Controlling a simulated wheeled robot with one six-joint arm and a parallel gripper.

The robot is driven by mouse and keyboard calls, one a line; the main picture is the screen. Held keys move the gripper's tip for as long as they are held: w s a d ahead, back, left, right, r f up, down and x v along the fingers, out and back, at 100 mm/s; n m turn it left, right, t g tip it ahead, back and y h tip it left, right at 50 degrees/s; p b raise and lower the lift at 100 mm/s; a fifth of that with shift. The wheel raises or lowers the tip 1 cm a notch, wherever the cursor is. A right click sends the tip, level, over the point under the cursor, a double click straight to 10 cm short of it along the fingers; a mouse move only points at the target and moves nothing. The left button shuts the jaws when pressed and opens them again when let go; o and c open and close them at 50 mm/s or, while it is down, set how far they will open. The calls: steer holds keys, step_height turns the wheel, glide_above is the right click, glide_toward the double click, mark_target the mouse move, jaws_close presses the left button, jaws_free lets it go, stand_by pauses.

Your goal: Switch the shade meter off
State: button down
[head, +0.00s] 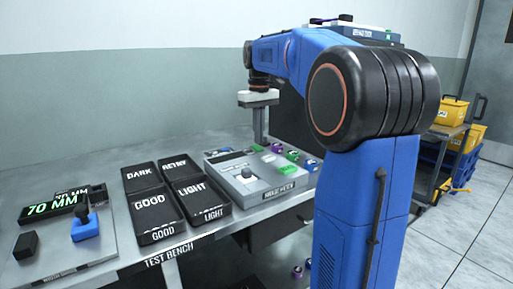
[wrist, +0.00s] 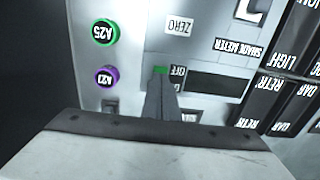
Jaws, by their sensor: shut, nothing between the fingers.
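The shade meter (head: 270,187) is a grey box on the bench in the head view, with a dark knob on its top. My gripper (head: 260,140) points down behind the meter in the head view. Its shut, empty fingers (wrist: 160,76) reach beside the OFF label in the wrist view. A small green patch shows at the fingertips. The fingers hide what lies beneath, and I cannot tell whether they touch the meter.
Green and purple round pieces (wrist: 104,32) lie beside the ZERO label. Black bins (head: 158,214) marked GOOD, LIGHT, DARK and RETRY stand left of the meter. A gauge with a green 70 MM readout (head: 52,206) is at far left. Bare bench (head: 60,168) lies behind them.

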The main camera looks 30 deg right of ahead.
mark_target(259, 148)
step_height(259, 148, up, 5)
steer(key=shift+r, duration=0.1)
stand_by(0.7)
stand_by(0.5)
